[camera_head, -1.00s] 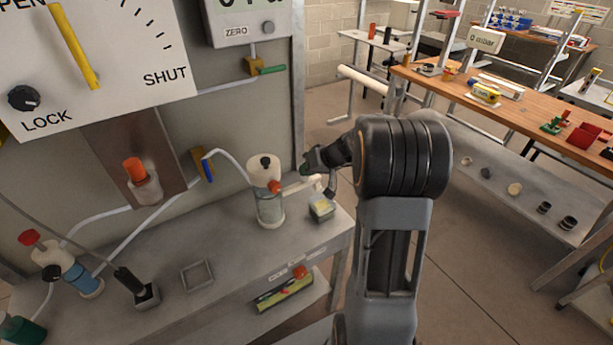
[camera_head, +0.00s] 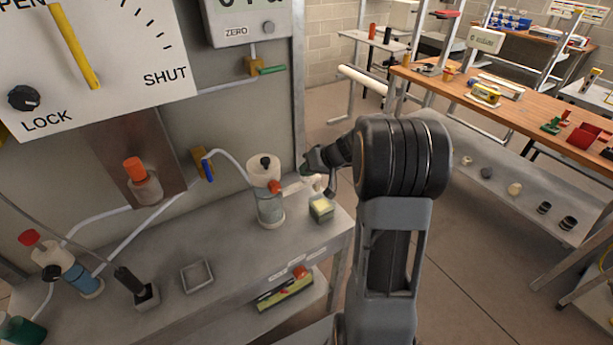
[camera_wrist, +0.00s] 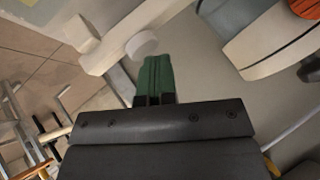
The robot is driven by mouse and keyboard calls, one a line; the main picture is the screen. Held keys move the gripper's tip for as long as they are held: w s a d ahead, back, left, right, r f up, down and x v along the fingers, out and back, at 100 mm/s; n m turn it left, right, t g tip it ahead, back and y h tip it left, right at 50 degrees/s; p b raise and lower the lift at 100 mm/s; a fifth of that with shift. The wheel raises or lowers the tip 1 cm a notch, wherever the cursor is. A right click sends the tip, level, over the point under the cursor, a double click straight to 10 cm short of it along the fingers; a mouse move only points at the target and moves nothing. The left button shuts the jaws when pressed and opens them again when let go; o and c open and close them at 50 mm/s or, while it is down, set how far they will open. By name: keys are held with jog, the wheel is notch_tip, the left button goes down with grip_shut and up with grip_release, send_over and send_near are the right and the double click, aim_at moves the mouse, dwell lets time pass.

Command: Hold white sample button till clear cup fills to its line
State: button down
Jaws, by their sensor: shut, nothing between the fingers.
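My gripper (camera_wrist: 156,62) is shut and empty, its green fingertips together. Just beyond the tips in the wrist view is a round white button (camera_wrist: 141,44) beside a pale bar (camera_wrist: 125,35). The tips look very close to the button; I cannot tell whether they touch it. In the head view my gripper (camera_head: 307,169) is right of a white-topped clear cylinder (camera_head: 269,208) with a black knob and an orange-red part. Pale liquid seems to be inside it. I cannot make out a fill line or be sure which vessel is the clear cup.
A small box with a yellowish top (camera_head: 321,209) stands on the grey bench (camera_head: 225,255), right of the cylinder. A square tray (camera_head: 197,276) and a black-handled tool (camera_head: 132,283) are further left. An orange-capped bottle (camera_head: 141,180) is on the wall panel. A wooden workbench (camera_head: 470,97) is at right.

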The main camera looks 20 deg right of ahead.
jog(key=shift+r+p, duration=0.3)
jog(key=shift+r, duration=0.65)
jog(key=shift+r, duration=0.1)
jog(key=shift+r+p, duration=1.1)
jog(key=shift+r, duration=1.3)
